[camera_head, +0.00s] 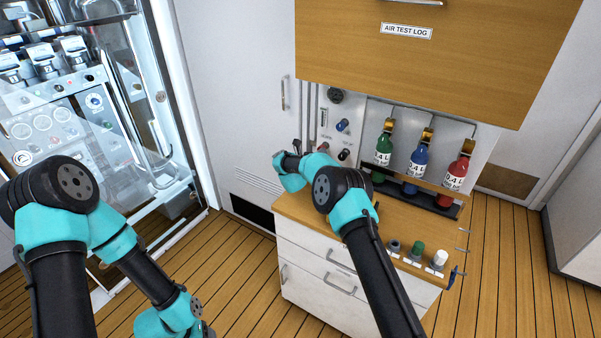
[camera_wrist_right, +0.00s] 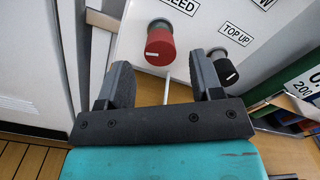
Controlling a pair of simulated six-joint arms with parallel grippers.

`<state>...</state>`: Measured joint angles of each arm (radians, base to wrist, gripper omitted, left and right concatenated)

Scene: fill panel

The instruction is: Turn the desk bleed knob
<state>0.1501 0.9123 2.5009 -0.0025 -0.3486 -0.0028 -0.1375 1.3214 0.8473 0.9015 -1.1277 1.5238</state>
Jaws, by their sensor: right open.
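The bleed knob is a red round knob (camera_wrist_right: 160,43) on the light panel, under a label of which "LEED" shows. In the head view it is a small red knob (camera_head: 323,147) low on the panel. My right gripper (camera_wrist_right: 160,65) is open and empty. In the right wrist view its two dark fingers stand apart, one to each side of the red knob's lower part. I cannot tell whether they touch it. In the head view the right wrist (camera_head: 290,180) is just left of and below the knob. My left arm shows at the left, but its gripper is not visible.
A black knob (camera_wrist_right: 226,71) marked "TOP UP" is close to the right finger. A blue knob (camera_head: 342,125) is above. Green (camera_head: 384,150), blue (camera_head: 419,162) and red (camera_head: 456,174) bottles stand right of the panel. A wooden cabinet (camera_head: 430,60) overhangs the desk.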

